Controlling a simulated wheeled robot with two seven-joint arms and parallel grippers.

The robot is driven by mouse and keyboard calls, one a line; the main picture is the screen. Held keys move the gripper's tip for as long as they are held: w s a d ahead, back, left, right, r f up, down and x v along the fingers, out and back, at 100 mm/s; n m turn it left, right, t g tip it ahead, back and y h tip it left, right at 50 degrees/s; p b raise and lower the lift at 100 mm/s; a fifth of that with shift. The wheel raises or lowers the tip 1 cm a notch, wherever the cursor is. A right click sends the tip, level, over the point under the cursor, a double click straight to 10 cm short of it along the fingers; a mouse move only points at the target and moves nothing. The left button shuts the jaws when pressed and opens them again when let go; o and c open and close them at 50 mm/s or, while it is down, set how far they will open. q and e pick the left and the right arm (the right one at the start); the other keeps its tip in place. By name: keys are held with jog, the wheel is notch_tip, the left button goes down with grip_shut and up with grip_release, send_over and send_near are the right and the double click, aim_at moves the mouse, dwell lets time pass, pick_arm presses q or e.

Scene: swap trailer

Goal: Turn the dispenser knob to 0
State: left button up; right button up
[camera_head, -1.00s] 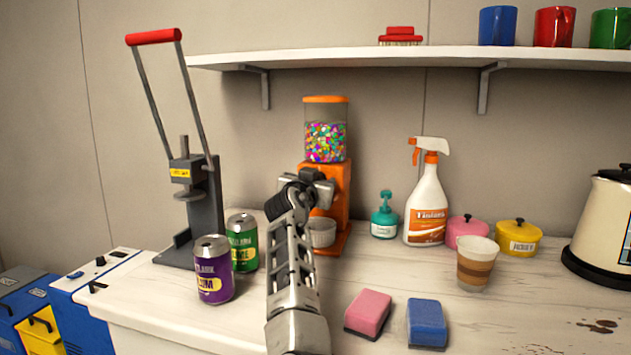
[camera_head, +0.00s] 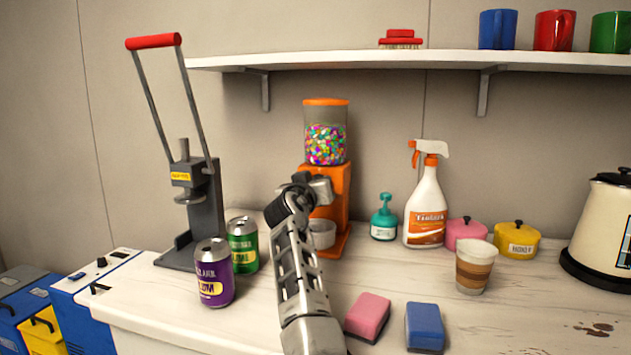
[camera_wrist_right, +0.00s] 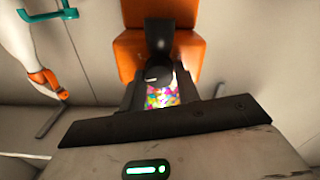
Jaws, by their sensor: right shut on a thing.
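The candy dispenser has an orange body (camera_head: 341,205) and a clear hopper (camera_head: 326,144) of colourful candies under an orange lid. A small grey cup (camera_head: 321,236) sits at its foot. My right gripper (camera_head: 322,187) is at the front of the orange body, shut on the knob, which it hides in the head view. In the right wrist view the dark knob (camera_wrist_right: 158,74) shows against the orange body (camera_wrist_right: 130,52), between the fingers. Colourful candies show just below it. The knob's setting cannot be read. My left gripper is not in view.
A purple can (camera_head: 214,274) and a green can (camera_head: 242,246) stand left of my right arm. A grey press (camera_head: 205,215) is behind them. A pink sponge (camera_head: 368,316), a blue sponge (camera_head: 425,326), a cup (camera_head: 473,268) and a spray bottle (camera_head: 426,205) are to the right.

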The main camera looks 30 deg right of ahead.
jog(key=shift+n+p, duration=0.5)
jog(key=shift+n, duration=0.8)
jog(key=o, duration=1)
jog(key=shift+c, duration=0.2)
jog(key=b+v, duration=0.1)
jog(key=v, duration=1.5)
